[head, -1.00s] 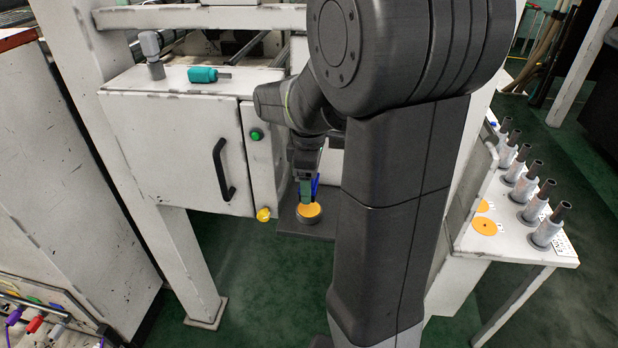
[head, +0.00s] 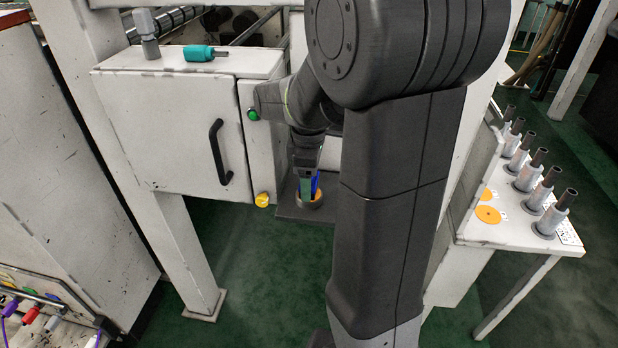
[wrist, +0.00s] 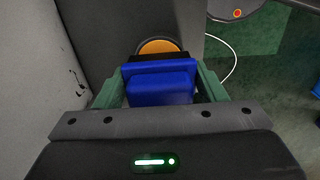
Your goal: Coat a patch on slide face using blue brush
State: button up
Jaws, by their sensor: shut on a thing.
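My gripper (wrist: 160,88) is shut on the blue brush (wrist: 162,85), which sits between its green fingers in the wrist view. In the head view the brush (head: 316,182) shows as a thin blue strip at my gripper (head: 306,186). Just beyond the brush is a round dark pot with an orange top (wrist: 158,46), on a dark shelf (head: 290,211). The brush's lower end is at or over the pot; whether they touch I cannot tell. The brush's tip is hidden. I cannot make out the slide face for certain.
A white cabinet (head: 165,125) with a black handle stands left of my arm, with a teal-handled tool (head: 200,53) on top. A yellow knob (head: 262,199) sits near the shelf. Several grey posts stand on a white side table (head: 480,232) at right.

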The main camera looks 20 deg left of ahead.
jog(key=shift+f+b, duration=0.3)
jog(key=shift+f, duration=0.3)
dwell(1.3)
jog(key=shift+r, duration=0.1)
notch_tip(320, 180, up, 7)
jog(key=p, duration=0.6)
dwell(0.8)
